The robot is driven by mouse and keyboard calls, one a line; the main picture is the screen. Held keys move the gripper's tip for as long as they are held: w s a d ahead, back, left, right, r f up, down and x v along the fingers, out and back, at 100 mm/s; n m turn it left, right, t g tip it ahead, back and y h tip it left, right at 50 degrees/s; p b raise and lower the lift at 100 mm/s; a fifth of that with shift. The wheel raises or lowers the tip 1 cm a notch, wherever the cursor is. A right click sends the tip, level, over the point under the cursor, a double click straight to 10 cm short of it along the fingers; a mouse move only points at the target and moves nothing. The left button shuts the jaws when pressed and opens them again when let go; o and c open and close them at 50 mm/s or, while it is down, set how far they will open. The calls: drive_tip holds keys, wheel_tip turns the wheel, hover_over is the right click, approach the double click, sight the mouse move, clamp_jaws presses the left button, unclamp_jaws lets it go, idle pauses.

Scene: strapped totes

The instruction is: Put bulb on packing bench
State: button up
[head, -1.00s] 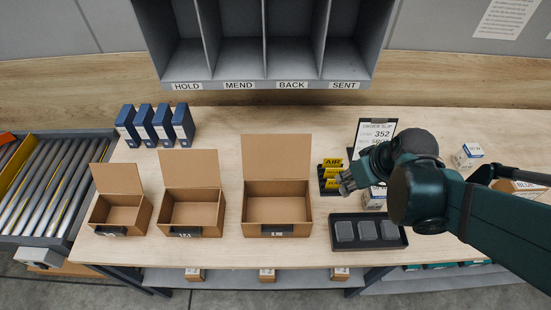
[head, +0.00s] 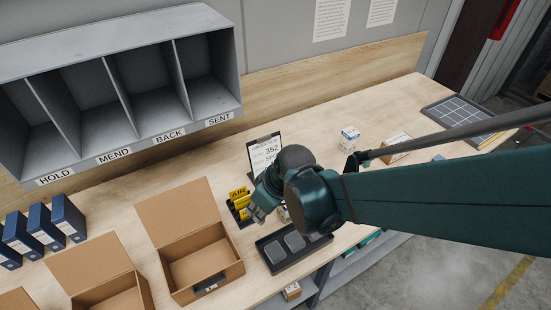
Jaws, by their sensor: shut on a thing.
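My gripper (head: 259,212) is low over the packing bench (head: 325,171), between the yellow AIR cards and the dark tray. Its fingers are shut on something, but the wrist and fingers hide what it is. No bare bulb can be made out. A small white and blue carton (head: 349,138) stands on the bench behind my arm; its label is too small to read. Another small pale box (head: 284,213) shows partly beneath my wrist, mostly hidden. I cannot tell whether it is held or standing on the bench.
A black tray (head: 266,267) with grey pads lies in front of my gripper. The yellow cards (head: 240,200) and an order slip on a stand (head: 265,152) are close by. Open cardboard boxes (head: 206,269) stand left. A brown carton (head: 397,147) and gridded tray (head: 430,108) lie right.

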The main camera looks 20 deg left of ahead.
drive_tip(key=shift+f, duration=2)
drive_tip(key=shift+f, duration=0.15)
drive_tip(key=shift+f+b, duration=0.55)
drive_tip(key=shift+f, duration=1.4)
drive_tip(key=shift+f, duration=0.1)
drive_tip(key=o, duration=0.5)
drive_tip(key=shift+o, duration=0.4)
drive_tip(key=shift+r, duration=0.2)
drive_tip(key=p+v, duration=0.1)
drive_tip(key=v, duration=1)
drive_tip(key=shift+d+r+p, duration=0.25)
drive_tip(key=shift+r+p, duration=0.1)
drive_tip(key=shift+p, duration=0.05)
drive_tip(key=shift+s, duration=0.1)
